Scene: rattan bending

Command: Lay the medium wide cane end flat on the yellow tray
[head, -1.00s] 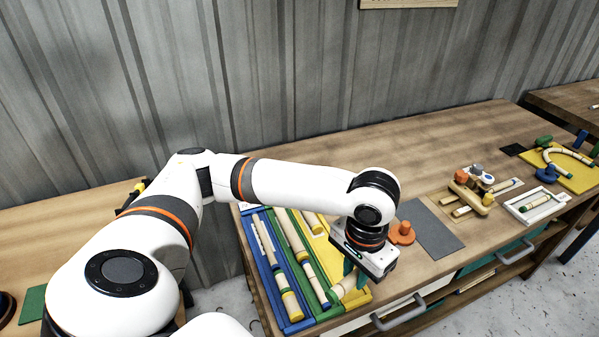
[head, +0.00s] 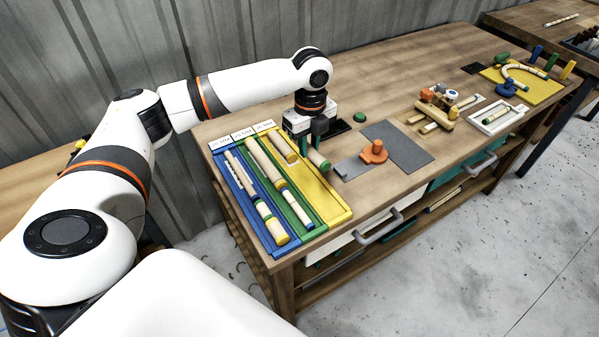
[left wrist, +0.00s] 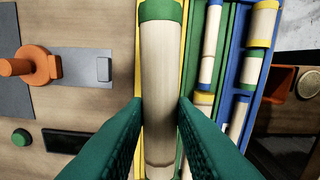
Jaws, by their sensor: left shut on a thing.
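My left gripper (head: 314,146) is shut on a pale cane end with a green band (head: 318,159). In the left wrist view the cane end (left wrist: 161,75) lies lengthwise between the green fingers (left wrist: 160,115), its green end at the top. The yellow tray (head: 334,203) is the rightmost of three trays, and its yellow shows along the held cane in the wrist view. The cane is over the tray's back right part; I cannot tell whether it touches. Another cane piece (head: 283,148) lies in the yellow tray. My right gripper is not in view.
The green tray (head: 300,224) and blue tray (head: 279,248) hold several cane pieces. An orange peg fixture (head: 374,152) and grey plates (head: 398,146) stand right of the yellow tray. The front of the yellow tray is clear.

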